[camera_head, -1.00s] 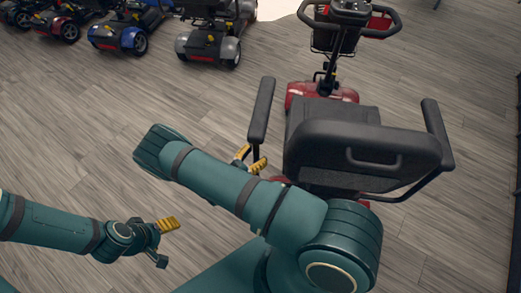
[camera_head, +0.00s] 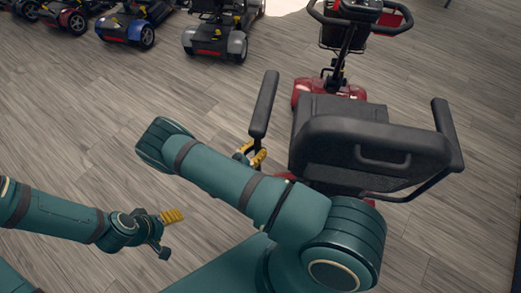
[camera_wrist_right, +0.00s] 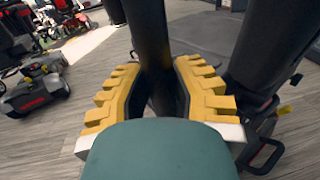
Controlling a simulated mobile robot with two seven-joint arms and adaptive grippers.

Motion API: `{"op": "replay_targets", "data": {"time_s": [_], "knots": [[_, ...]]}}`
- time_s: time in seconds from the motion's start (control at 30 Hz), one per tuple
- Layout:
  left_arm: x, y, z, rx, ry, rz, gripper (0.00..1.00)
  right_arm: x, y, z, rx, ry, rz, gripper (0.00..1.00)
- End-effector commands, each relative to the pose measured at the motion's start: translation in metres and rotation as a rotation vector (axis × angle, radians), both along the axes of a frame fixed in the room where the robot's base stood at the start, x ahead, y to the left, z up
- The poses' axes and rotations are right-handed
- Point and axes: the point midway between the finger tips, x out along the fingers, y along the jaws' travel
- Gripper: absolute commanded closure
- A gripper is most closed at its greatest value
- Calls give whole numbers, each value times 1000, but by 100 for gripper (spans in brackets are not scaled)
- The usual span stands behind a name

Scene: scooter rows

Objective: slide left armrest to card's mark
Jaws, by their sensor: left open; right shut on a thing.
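The left armrest (camera_head: 264,104) is a long black pad on a dark post, at the left of the red scooter's black seat (camera_head: 350,150) in the head view. My right gripper (camera_head: 251,156) is at the foot of this armrest, partly hidden behind my own right arm. In the right wrist view its yellow-padded fingers (camera_wrist_right: 160,95) are shut around a dark upright post (camera_wrist_right: 150,45), which seems to be the armrest's support. My left gripper (camera_head: 165,232) is open and empty, low at the left, away from the scooter. I see no card or mark in either view.
The red scooter's handlebar and basket (camera_head: 342,35) stand beyond the seat, and its right armrest (camera_head: 447,135) is at the right. Several parked scooters (camera_head: 217,30) line the back left. The wooden floor (camera_head: 75,110) at the left is clear.

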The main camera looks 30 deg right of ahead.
Motion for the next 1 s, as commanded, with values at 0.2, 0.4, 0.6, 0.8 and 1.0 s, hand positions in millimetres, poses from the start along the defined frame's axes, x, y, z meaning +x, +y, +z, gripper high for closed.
{"op": "replay_targets", "data": {"time_s": [0.2,0.4,0.6,0.8,1.0], "knots": [[0,0,-2,0,-1,0,29,2,4,-1,4,-1,4,100],[0,0,-1,0,-1,0,29,2,3,-1,4,-1,3,44],[0,0,-1,0,-1,1,29,1,3,-1,3,0,1,44],[0,0,-1,0,-1,0,29,0,12,-1,4,0,3,44],[0,0,-1,0,-1,0,29,-7,43,-1,5,-1,4,44]]}}
